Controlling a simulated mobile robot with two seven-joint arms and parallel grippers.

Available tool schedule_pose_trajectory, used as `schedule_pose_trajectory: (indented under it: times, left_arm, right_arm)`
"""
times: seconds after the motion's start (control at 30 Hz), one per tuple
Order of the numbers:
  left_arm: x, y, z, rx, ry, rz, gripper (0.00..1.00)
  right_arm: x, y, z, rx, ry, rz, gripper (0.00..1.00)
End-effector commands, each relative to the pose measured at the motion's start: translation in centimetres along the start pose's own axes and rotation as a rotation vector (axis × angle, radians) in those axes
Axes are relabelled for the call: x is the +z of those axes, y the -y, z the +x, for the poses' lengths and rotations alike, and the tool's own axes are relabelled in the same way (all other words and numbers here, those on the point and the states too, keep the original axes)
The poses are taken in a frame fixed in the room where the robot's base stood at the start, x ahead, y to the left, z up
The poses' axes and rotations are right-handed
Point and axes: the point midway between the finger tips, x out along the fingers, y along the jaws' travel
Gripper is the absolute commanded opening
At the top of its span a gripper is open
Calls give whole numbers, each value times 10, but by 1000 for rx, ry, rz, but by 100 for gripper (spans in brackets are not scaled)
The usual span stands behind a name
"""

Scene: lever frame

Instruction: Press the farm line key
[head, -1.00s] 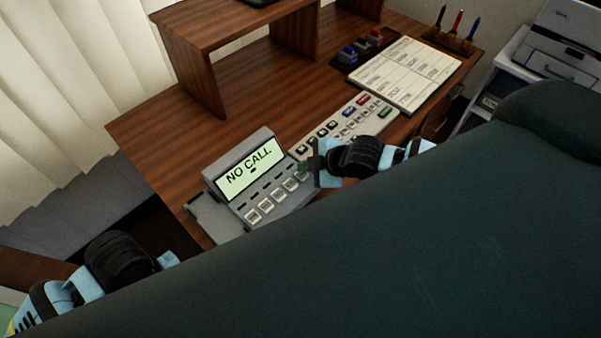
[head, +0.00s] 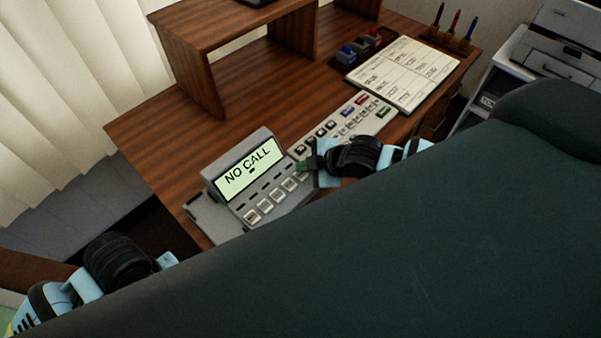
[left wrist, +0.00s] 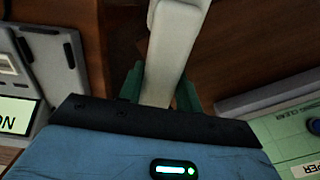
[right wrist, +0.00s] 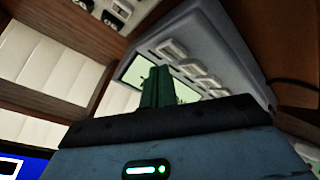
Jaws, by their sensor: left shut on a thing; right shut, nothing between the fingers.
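The grey phone console (head: 197,206) on the desk has a lit screen (head: 249,171) reading NO CALL and a row of pale keys (head: 265,207) below it. The key labels are too small to read, so I cannot tell which is the farm line key. My right gripper (head: 309,163) is shut and empty by the right end of that row; contact cannot be told. In the right wrist view its green fingers (right wrist: 157,88) overlap the console screen (right wrist: 187,91). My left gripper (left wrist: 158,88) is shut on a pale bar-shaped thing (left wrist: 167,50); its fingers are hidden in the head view.
A pale key panel (head: 345,122) with coloured keys lies right of the console. Beyond it are a printed sheet (head: 404,75) and a pen holder (head: 449,40). A wooden shelf (head: 190,70) stands at the back.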

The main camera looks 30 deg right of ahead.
Motion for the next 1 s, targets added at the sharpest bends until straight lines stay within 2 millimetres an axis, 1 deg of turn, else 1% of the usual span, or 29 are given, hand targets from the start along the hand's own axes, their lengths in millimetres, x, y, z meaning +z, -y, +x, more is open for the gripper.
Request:
schedule_pose_trajectory:
  times: [0.37,0.67,1.0]
  left_arm:
    - [0,0,0,0,0,0,7]
    - [2,0,5,-2,10,0,7]
    - [2,0,5,-2,9,0,7]
  right_arm:
    - [0,0,0,0,0,0,0]
    - [4,5,6,-1,-1,1,0]
    - [4,4,6,0,-1,0,0]
